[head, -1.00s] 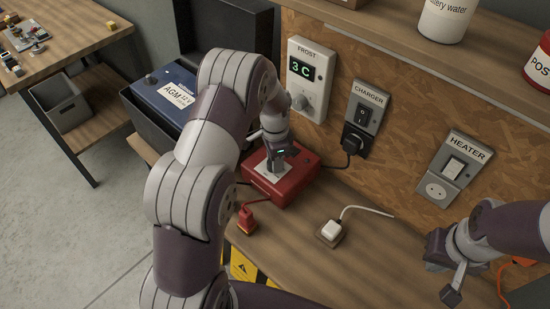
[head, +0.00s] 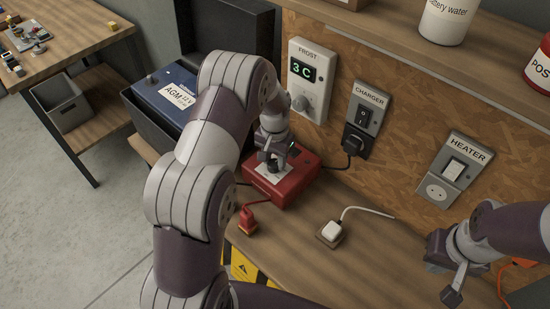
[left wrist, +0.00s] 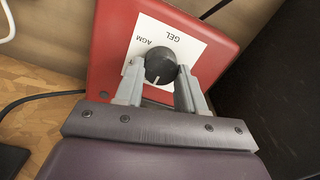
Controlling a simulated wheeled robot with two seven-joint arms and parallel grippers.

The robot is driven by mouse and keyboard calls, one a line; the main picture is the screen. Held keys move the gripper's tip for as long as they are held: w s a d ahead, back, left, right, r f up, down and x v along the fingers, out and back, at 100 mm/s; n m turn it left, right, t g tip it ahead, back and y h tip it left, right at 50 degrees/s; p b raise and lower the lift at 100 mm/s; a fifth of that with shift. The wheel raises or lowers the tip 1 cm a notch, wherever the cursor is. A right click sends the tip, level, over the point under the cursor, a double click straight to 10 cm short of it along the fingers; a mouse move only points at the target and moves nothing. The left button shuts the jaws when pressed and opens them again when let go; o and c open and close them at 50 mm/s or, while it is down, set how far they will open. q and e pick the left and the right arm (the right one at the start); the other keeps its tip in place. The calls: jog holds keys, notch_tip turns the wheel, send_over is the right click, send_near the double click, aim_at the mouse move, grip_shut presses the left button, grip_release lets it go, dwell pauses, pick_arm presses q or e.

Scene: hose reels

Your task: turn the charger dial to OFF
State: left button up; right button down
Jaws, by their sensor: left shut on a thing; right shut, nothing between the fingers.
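The charger (head: 290,188) is a red box on the bench against the back wall. Its dark round dial (left wrist: 160,67) sits on a white label plate (left wrist: 185,45). GEL and AGM are readable there; no OFF mark shows. The dial's white pointer line points toward the bottom of the left wrist view, between my fingers. My left gripper (head: 270,166) is over the charger; its fingers (left wrist: 158,90) are shut on the dial, one each side. My right gripper (head: 452,293) is shut and empty above the bench at the right, far from the charger.
A black plug (head: 355,140) sits below the CHARGER switch (head: 364,113). A thermostat (head: 308,75) reads 3C. A blue battery (head: 180,92) stands left. The HEATER switch plate (head: 452,170) is at right.

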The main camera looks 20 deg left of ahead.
pick_arm(q)
jog(key=shift+n, duration=0.3)
jog(key=o, duration=1.1)
jog(key=shift+c, duration=0.2)
notch_tip(320, 180, up, 9)
jog(key=shift+f+b, duration=0.2)
jog(key=shift+b, duration=0.8)
notch_tip(320, 180, up, 4)
jog(key=p, duration=0.2)
send_over(275, 162)
jog(key=shift+r, duration=0.1)
